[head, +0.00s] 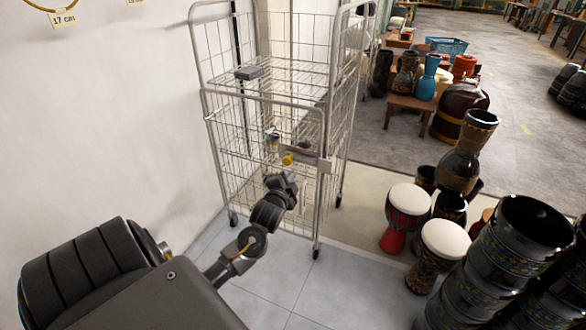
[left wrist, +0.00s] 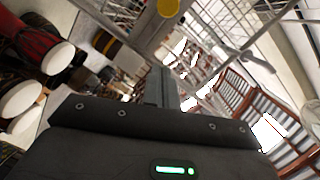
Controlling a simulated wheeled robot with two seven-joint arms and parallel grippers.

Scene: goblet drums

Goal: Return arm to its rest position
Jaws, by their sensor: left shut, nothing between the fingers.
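My left arm reaches from the lower left in the head view. Its dark left gripper (head: 284,184) is close to the front of the wire roll cage (head: 318,205), just below a grey latch bar (head: 312,163) with a yellow round part (head: 287,159). In the left wrist view the left gripper's fingers (left wrist: 165,88) are together with nothing between them. The yellow part (left wrist: 168,8) shows just beyond them. Whether the fingers touch the cage cannot be told. My right gripper is in neither view.
A white wall (head: 90,120) is on the left. Several goblet drums stand at the right, including a red one (head: 396,232) and a stacked dark one (head: 525,225). A low wooden table (head: 408,103) with drums is behind. The tiled floor (head: 330,290) before the cage is clear.

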